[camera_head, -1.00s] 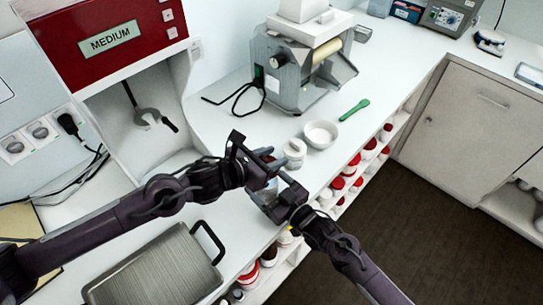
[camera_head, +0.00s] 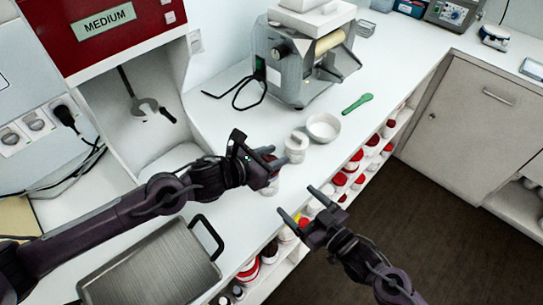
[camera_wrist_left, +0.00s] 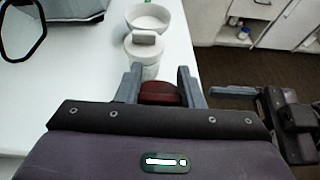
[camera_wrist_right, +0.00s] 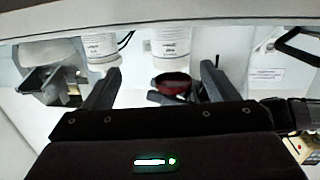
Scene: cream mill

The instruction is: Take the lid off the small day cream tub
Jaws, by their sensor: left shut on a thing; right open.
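A dark red lid (camera_wrist_left: 160,92) sits between the fingers of my left gripper (camera_wrist_left: 158,80), which is shut on it. In the head view my left gripper (camera_head: 273,161) is above the counter's front edge. A small white labelled tub (camera_wrist_right: 171,45) stands at the lid, partly hidden under the left gripper in the head view (camera_head: 268,189). The right wrist view, upside down, shows the lid (camera_wrist_right: 172,83) at the tub's top; I cannot tell whether they touch. My right gripper (camera_head: 300,204) is open and empty, apart from the tub, in front of the counter edge.
Another white tub (camera_head: 296,147) and a white bowl (camera_head: 323,127) stand close behind the left gripper. A green spoon (camera_head: 357,104) and a grey roller mill (camera_head: 300,70) are further back. A metal tray (camera_head: 150,265) lies front left. Shelves of red-lidded tubs (camera_head: 354,161) are below.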

